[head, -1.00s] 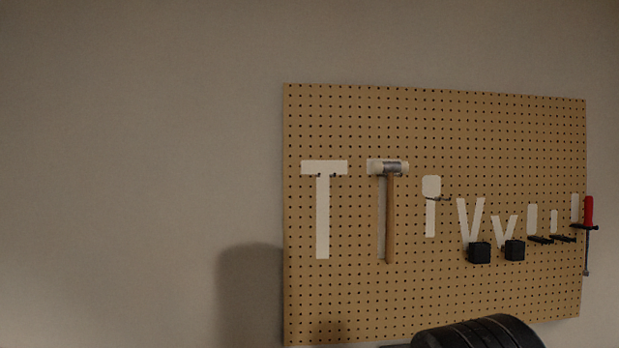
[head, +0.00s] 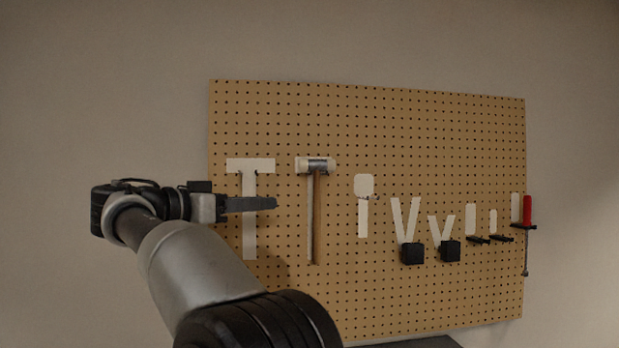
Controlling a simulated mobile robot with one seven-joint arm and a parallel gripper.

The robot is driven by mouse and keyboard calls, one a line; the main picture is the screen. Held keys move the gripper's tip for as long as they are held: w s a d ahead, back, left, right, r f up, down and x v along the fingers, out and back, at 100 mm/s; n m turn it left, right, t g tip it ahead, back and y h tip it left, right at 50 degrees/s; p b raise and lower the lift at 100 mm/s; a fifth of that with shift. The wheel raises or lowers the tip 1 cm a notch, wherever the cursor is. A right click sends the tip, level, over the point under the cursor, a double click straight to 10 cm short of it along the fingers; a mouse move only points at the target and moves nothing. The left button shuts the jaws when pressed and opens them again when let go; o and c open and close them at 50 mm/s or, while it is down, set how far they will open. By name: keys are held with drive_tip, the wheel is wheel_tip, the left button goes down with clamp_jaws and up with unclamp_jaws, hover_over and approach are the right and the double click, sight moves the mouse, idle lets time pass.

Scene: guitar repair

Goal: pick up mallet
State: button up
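The mallet (head: 315,210) hangs upright on the pegboard, with a pale and metallic head at the top and a wooden handle pointing down. A white T-shaped outline shows partly behind it. My gripper (head: 272,203) is to the left of the mallet handle, pointing right, in front of an empty white T outline. The fingers are seen edge-on and overlap, so the gap between them is hidden. I see nothing held at the fingertips. The mallet appears apart from the fingers.
The pegboard (head: 400,130) fills the wall's middle and right. A red-handled screwdriver (head: 527,212) hangs at its right edge. Black holders (head: 412,253) and small hooks stick out below other white outlines. A dark surface (head: 410,343) shows at the bottom.

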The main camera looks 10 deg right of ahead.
drive_tip(key=p, duration=0.2)
approach(314, 196)
drive_tip(key=x, duration=0.4)
drive_tip(key=shift+d+f, duration=0.2)
drive_tip(key=shift+d, duration=0.2)
drive_tip(key=shift+p+x, duration=0.95)
drive_tip(key=shift+x, duration=2.25)
drive_tip(key=shift+w+a+r, duration=0.1)
drive_tip(key=shift+w, duration=0.05)
clamp_jaws()
